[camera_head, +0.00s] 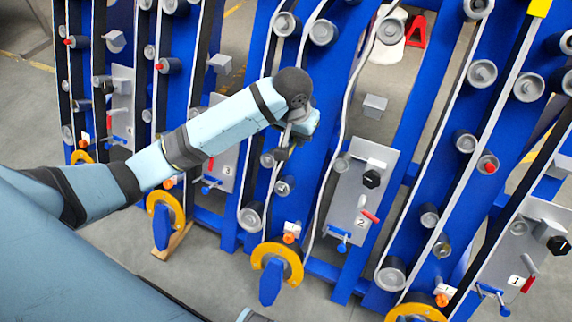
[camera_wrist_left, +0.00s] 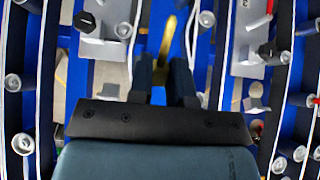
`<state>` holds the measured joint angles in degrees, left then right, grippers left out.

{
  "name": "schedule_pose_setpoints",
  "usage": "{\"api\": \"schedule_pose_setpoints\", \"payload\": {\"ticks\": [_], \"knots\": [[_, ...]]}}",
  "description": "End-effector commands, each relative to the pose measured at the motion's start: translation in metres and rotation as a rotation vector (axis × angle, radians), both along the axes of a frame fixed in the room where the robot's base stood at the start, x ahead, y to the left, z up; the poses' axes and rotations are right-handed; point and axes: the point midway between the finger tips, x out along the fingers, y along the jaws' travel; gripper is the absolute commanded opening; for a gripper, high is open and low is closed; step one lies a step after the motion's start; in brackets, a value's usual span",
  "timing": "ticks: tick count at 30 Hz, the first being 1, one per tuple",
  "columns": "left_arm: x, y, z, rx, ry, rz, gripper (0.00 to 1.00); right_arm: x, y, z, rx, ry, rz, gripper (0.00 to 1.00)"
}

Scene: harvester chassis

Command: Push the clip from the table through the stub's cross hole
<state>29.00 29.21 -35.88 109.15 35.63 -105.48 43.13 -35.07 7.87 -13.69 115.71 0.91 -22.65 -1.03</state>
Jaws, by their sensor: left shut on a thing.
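My left gripper (camera_head: 283,150) is in front of the upper middle of a blue rack column, with its dark fingers pointing down toward the rollers. In the left wrist view, its two fingers (camera_wrist_left: 166,85) stand a small gap apart. Grey round stubs stick out of the blue columns, one (camera_head: 284,185) just below the gripper. I cannot tell which stub has the cross hole. No table can be made out. My right gripper is not in view.
Blue columns with white belts stand close on both sides. A grey plate marked 2 (camera_head: 359,195), with a black knob and red handle, is right of the gripper. A yellow wheel with a blue paddle (camera_head: 277,265) sits below. Bare floor (camera_head: 215,265) shows at the front.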

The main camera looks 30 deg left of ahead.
Motion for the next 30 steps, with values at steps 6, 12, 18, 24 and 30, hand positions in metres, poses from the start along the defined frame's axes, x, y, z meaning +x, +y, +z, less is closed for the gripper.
{"api": "schedule_pose_setpoints", "payload": {"ticks": [6,12,18,24,30], "knots": [[0.069,0.008,-0.092,0.003,-0.25,0.007,0.0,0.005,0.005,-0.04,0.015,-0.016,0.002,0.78],[0.111,0.037,-0.17,0.009,-0.494,0.011,0.0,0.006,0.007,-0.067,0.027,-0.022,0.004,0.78],[0.127,0.069,-0.248,0.021,-0.702,0.021,0.0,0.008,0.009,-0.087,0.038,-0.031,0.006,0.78],[0.126,0.087,-0.298,0.032,-0.825,0.03,0.0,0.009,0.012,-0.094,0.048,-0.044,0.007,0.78],[0.125,0.093,-0.312,0.036,-0.869,0.033,0.0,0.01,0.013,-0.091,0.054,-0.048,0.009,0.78]]}}
